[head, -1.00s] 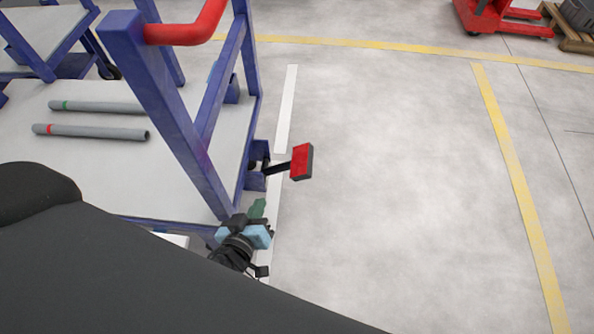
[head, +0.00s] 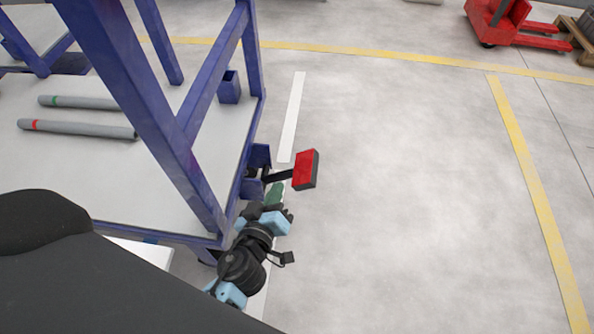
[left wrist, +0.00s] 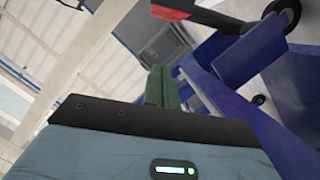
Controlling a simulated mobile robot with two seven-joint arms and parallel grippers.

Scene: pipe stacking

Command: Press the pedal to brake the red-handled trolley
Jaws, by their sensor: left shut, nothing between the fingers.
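The red pedal (head: 306,169) sticks out on a dark arm from the near right corner of the blue-framed trolley (head: 196,190). The trolley's red handle is out of view. My left gripper (head: 274,194) is shut and empty, just below and left of the pedal in the head view, close to the trolley's corner. I cannot tell whether it touches anything. In the left wrist view, the shut green fingers (left wrist: 160,88) point up, with the pedal (left wrist: 172,9) beyond them at the top. My right gripper is out of view.
Two grey pipes, one with a green band (head: 88,102) and one with a red band (head: 78,130), lie on the trolley's deck. Blue posts stand left of my left gripper. Open floor lies right of the pedal. A red pallet jack (head: 512,28) stands far right.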

